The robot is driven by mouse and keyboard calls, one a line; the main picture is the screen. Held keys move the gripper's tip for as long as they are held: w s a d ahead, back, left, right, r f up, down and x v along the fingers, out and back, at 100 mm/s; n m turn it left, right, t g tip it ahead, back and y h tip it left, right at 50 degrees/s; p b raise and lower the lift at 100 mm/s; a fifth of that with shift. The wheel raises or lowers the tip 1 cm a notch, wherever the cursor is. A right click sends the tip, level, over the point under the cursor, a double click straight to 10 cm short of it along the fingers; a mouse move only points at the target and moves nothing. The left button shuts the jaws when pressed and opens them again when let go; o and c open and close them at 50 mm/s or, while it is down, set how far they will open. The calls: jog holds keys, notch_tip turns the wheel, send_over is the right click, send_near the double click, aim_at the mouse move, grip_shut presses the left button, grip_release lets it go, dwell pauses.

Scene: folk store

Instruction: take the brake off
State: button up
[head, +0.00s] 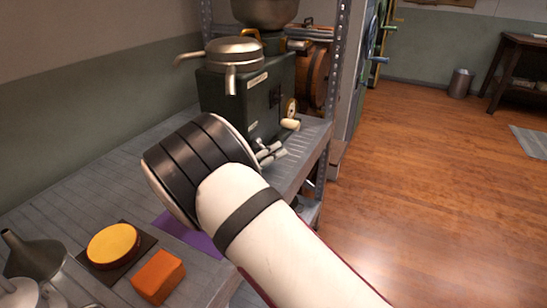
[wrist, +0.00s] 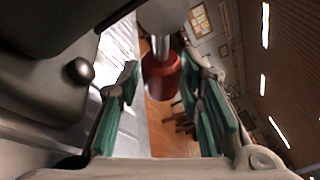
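A dark green machine (head: 245,95) with a metal lid, spouts and a bowl above stands on the grey shelf. In the wrist view, a red cylindrical grip (wrist: 161,78) hangs from a bright metal rod (wrist: 160,25); I cannot tell for sure that it is the brake. My gripper (head: 270,153) is close to the machine's front lower side. In the wrist view, its teal-padded fingers are open on either side of the red grip, with gaps on both sides. The red grip does not show in the head view, where my arm and gripper cover part of the machine.
A cream handle (head: 290,124) sticks out from the machine near my gripper. A round dark knob (wrist: 79,71) is left of the fingers. A yellow disc (head: 113,245), an orange block (head: 158,276) and a funnel (head: 32,252) are on the near shelf. The wooden floor at right is open.

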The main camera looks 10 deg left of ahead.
jog(key=shift+c, duration=0.3)
grip_shut()
jog(key=shift+d+r, duration=0.1)
jog(key=r+n+p, duration=0.1)
jog(key=n+t+p, duration=0.1)
jog(key=n+p, duration=0.1)
jog(key=shift+s+d+r, duration=0.1)
jog(key=shift+d+r, duration=0.15)
jog(key=shift+r, duration=0.1)
jog(key=n+p, duration=0.1)
jog(key=r+n+p, duration=0.1)
jog(key=n, duration=0.1)
jog(key=shift+r+t+h, duration=0.15)
jog(key=shift+t+h, duration=0.15)
jog(key=shift+t, duration=0.1)
jog(key=r+n, duration=0.1)
jog(key=n, duration=0.1)
jog(key=n+t+p, duration=0.1)
jog(key=shift+a+r+n+p, duration=0.1)
jog(key=shift+r+n+p, duration=0.2)
jog(key=shift+r+n, duration=0.1)
jog(key=shift+a+r+n+t+y+p, duration=0.1)
jog(key=shift+r+n+t+y+p, duration=0.15)
jog(key=shift+n, duration=0.35)
jog(key=shift+a+r+n+t+y+p, duration=0.15)
jog(key=shift+n+t+y+p, duration=0.15)
jog(key=shift+n, duration=0.3)
